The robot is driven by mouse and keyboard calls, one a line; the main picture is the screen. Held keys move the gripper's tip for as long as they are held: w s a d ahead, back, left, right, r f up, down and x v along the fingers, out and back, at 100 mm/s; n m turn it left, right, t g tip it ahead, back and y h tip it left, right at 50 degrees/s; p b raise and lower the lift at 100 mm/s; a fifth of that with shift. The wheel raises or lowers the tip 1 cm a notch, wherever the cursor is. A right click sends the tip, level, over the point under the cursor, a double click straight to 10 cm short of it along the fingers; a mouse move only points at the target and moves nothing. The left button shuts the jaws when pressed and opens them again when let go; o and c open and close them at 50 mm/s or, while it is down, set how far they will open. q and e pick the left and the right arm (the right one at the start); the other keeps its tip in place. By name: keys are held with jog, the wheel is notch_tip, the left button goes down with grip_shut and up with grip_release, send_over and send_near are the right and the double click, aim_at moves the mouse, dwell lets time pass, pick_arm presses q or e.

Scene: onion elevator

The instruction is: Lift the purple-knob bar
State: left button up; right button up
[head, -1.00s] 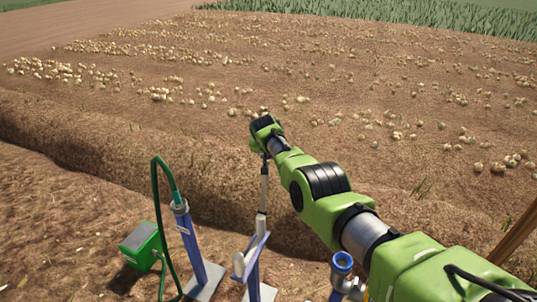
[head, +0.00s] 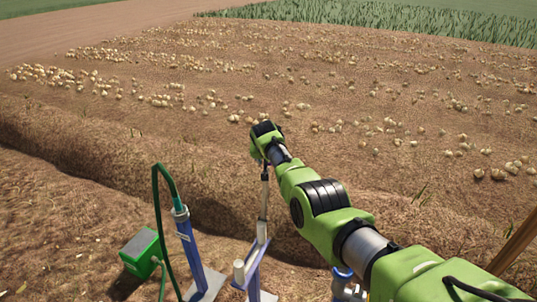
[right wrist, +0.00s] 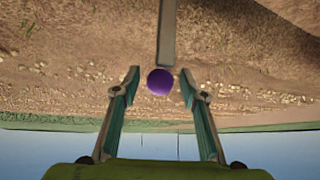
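The purple knob (right wrist: 160,82) shows in the right wrist view as a round ball at the end of a grey bar (right wrist: 168,30). My right gripper (right wrist: 158,74) is open, with one finger on each side of the knob and visible gaps between. In the head view the bar (head: 263,205) stands upright below my right gripper (head: 262,160), and the knob is hidden there by the gripper. The bar's lower end is at a blue-purple stand (head: 254,268). My left gripper is in neither view.
A blue post (head: 187,248) with a green hose stands left of the bar, beside a green box (head: 140,250). A blue pipe fitting (head: 342,275) is partly behind my right arm. Scattered onions lie on the soil beyond a ridge.

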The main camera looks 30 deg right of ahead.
jog(key=shift+v, duration=1.05)
jog(key=v, duration=0.9)
jog(key=shift+s, duration=0.2)
